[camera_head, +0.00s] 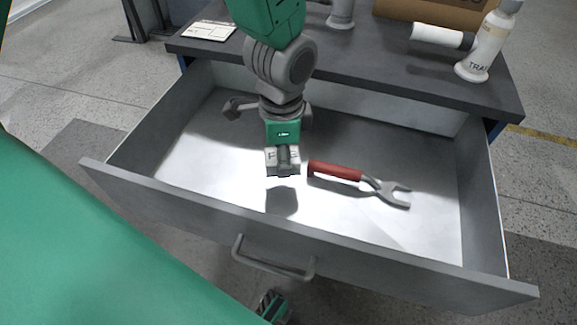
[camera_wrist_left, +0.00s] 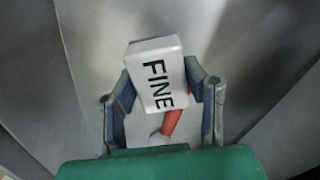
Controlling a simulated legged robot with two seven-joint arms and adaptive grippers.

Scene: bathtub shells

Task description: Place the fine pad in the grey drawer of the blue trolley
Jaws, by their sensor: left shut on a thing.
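The fine pad (camera_head: 272,158) is a small white block held in my left gripper (camera_head: 283,165) above the floor of the open grey drawer (camera_head: 190,160). In the left wrist view the pad (camera_wrist_left: 155,75) shows the black word FINE and sits between the two fingers of the left gripper (camera_wrist_left: 163,92). A shadow lies on the drawer floor below the gripper. The pad appears to be just above the floor; the exact gap is hard to tell. The blue trolley (camera_head: 497,128) shows only at narrow edges beside the drawer.
The dark trolley top (camera_head: 380,70) holds a white bottle (camera_head: 483,50), a white roll (camera_head: 440,36), a cardboard box (camera_head: 430,10) and a label card (camera_head: 208,31). The drawer's left side is mostly clear.

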